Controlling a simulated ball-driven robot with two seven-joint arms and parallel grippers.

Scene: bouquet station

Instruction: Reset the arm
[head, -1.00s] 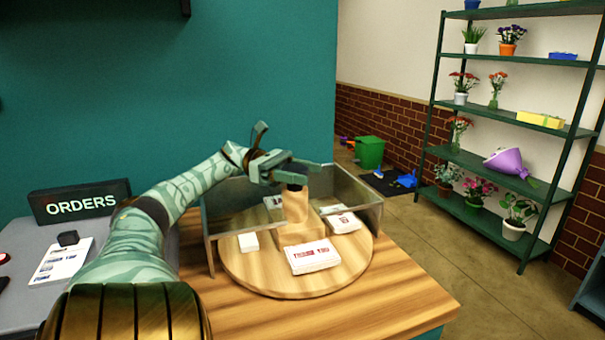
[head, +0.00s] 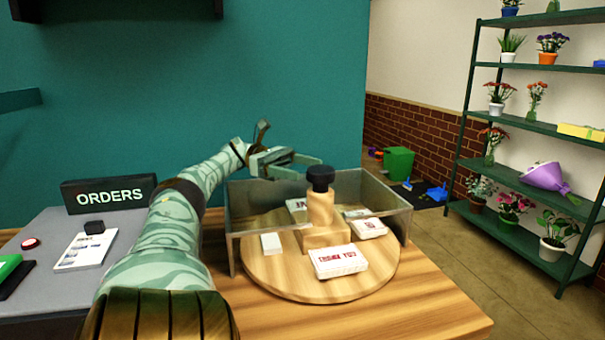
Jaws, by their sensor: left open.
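My left arm comes in from the lower left and reaches over the wooden turntable. My left gripper (head: 304,168) is open and empty, behind and to the left of the black knob (head: 320,178) on the turntable's wooden post (head: 320,207). The round turntable (head: 270,281) carries several stacks of cards, with a "THANK YOU" stack (head: 338,261) at the front. My right gripper is not in view.
A clear-walled guard (head: 395,205) stands around the back of the turntable. An ORDERS sign (head: 108,194), a paper sheet (head: 85,250) and a red button (head: 30,243) are on the grey counter at left. A plant shelf (head: 520,125) stands at right. The table's right front is clear.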

